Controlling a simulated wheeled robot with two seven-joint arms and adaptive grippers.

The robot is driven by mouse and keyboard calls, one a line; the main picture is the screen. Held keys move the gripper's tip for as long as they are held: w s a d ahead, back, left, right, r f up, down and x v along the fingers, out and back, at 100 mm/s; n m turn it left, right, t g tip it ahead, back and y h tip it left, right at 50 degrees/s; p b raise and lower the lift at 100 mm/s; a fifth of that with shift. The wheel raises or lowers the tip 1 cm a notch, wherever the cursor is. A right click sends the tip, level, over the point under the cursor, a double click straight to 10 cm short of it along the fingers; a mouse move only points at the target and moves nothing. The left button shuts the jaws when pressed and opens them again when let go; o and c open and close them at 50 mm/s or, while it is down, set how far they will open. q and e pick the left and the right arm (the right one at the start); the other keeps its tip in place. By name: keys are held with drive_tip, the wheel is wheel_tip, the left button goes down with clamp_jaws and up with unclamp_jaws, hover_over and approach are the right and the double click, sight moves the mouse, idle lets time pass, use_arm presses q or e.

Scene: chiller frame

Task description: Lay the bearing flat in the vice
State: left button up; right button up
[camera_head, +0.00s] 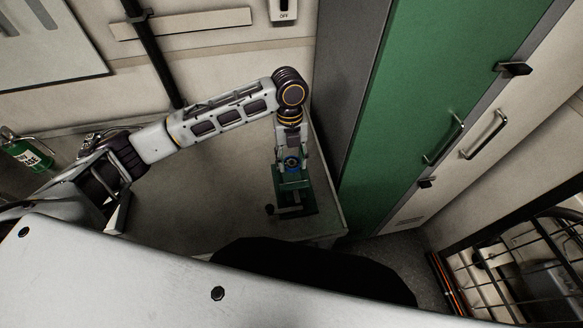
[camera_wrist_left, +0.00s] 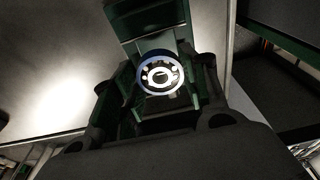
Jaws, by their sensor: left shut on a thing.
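The bearing (camera_head: 291,163) is a small ring with a blue outer edge. In the left wrist view the bearing (camera_wrist_left: 148,82) shows its round silver face, with balls around a central hole, turned towards the camera. My left gripper (camera_head: 290,167) points down and is shut on the bearing, with one finger on each side. The green vice (camera_head: 292,186) stands on the bench directly under and around the bearing. In the left wrist view the green vice (camera_wrist_left: 155,18) shows behind the bearing. I cannot tell whether the bearing touches the vice. My right gripper is not in view.
The grey bench (camera_head: 215,200) is clear left of the vice. A tall green cabinet door (camera_head: 430,80) rises close to the right of the bench. A green lantern-like item (camera_head: 27,153) stands at the far left. A wire rack (camera_head: 520,260) is at the lower right.

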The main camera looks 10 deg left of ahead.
sight(291, 175)
use_arm(q)
drive_tip(key=shift+f, duration=0.25)
drive_tip(key=shift+f+p, duration=0.35)
drive_tip(key=shift+f, duration=2.05)
drive_tip(key=shift+f, duration=0.1)
drive_tip(key=o, duration=1.1)
drive_tip(key=r, duration=0.4)
drive_tip(key=w+r+b, duration=0.1)
drive_tip(key=r, duration=0.7)
drive_tip(key=shift+w+a+b, duration=0.35)
drive_tip(key=shift+b, duration=0.05)
